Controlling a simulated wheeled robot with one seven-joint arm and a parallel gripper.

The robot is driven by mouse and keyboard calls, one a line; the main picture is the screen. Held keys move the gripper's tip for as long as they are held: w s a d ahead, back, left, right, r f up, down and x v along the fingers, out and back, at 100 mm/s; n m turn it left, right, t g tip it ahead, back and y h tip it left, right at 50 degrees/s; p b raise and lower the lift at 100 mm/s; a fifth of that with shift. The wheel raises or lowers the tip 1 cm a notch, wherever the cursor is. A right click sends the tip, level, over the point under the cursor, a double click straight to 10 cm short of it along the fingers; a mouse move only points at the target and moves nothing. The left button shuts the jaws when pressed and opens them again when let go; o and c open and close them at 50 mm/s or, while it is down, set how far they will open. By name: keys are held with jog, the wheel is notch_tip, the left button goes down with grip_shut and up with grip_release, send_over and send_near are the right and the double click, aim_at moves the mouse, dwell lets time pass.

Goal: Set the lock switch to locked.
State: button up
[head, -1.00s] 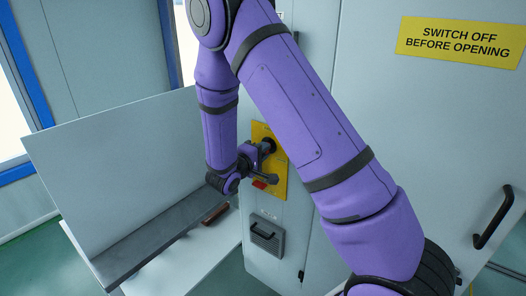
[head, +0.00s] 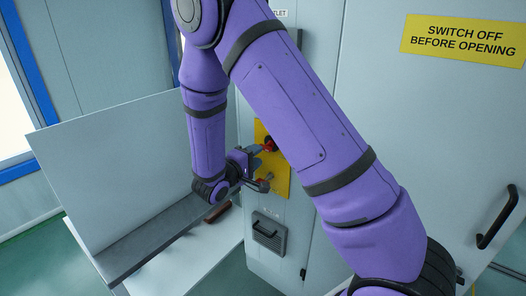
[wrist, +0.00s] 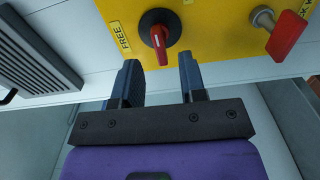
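The yellow panel (head: 284,184) is on the grey cabinet front. In the wrist view the rotary switch (wrist: 159,36), a black round base with a red pointer, sits on this panel (wrist: 220,30). Its pointer aims down the picture, and a FREE label (wrist: 120,37) is to its left. A red handle on a metal stem (wrist: 287,36) is to the right; a label beside it is cut off. My gripper (wrist: 161,72) is open and empty, its fingers short of the switch and either side of its line. In the head view my gripper (head: 263,170) partly hides the panel.
A vented grille (head: 268,232) with a handle is below the panel; it also shows in the wrist view (wrist: 35,55). A pale upright board (head: 110,165) and a grey ledge (head: 150,238) stand to the left. A black door handle (head: 495,218) is at the right.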

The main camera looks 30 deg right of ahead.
jog(key=shift+v, duration=2.7)
jog(key=s+d+r+m+g+y, duration=0.2)
jog(key=s+d+r+g+y, duration=0.15)
jog(key=s+r, duration=0.25)
jog(key=s+d+r+m+g+y, duration=0.3)
jog(key=s+r+g, duration=0.2)
jog(key=s+r, duration=0.15)
jog(key=s+a+r+t+y, duration=0.2)
jog(key=s+r+t+y, duration=0.1)
jog(key=s+r+y, duration=0.2)
jog(key=s+a+r+t+y, duration=0.3)
jog(key=s+r+t+y, duration=0.1)
jog(key=s, duration=0.5)
jog(key=shift+s+r+n+y, duration=0.3)
jog(key=shift+r+y, duration=0.1)
jog(key=shift+y, duration=0.15)
